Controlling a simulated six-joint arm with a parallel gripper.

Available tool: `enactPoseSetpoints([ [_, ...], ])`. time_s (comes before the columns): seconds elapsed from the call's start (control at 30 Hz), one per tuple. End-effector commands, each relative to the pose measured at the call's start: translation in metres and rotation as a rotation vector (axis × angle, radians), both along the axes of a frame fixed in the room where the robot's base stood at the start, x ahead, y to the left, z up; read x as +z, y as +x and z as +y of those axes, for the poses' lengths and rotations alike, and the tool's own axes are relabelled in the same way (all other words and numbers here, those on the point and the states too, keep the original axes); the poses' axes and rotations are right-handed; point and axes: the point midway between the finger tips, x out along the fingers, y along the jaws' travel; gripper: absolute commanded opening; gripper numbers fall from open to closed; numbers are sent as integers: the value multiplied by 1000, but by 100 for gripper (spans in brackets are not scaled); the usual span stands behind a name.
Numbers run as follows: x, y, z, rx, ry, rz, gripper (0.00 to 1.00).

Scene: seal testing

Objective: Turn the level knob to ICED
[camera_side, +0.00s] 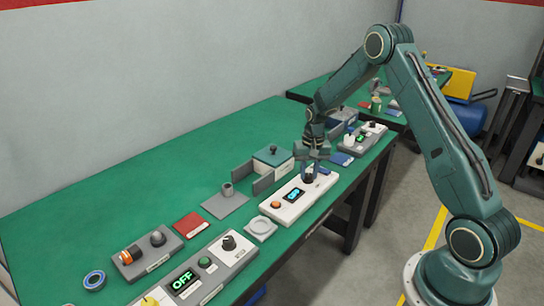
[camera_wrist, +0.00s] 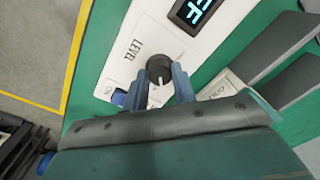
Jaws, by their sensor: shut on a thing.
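The level knob (camera_wrist: 159,69) is a dark round knob with a pale pointer line, on a white panel (camera_wrist: 118,62) printed LEVEL in the wrist view. My gripper (camera_wrist: 161,80) has its two blue-grey fingers on either side of the knob, shut on it. In the side view my gripper (camera_side: 309,172) points down over the right end of the white unit (camera_side: 288,211) and partly hides the knob. The unit has a lit blue display (camera_side: 293,195) and an orange button (camera_side: 275,205). I cannot read an ICED mark in either view.
A grey unit with a green OFF display (camera_side: 183,281) is at the front left. Green table surface is free at the back left.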

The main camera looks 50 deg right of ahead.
Motion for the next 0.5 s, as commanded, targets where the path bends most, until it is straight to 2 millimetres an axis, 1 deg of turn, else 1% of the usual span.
enactPoseSetpoints([
  [0.2,0,-2,0,-90,1,6,4],
  [0.5,0,-2,1,-119,1,6,4],
])
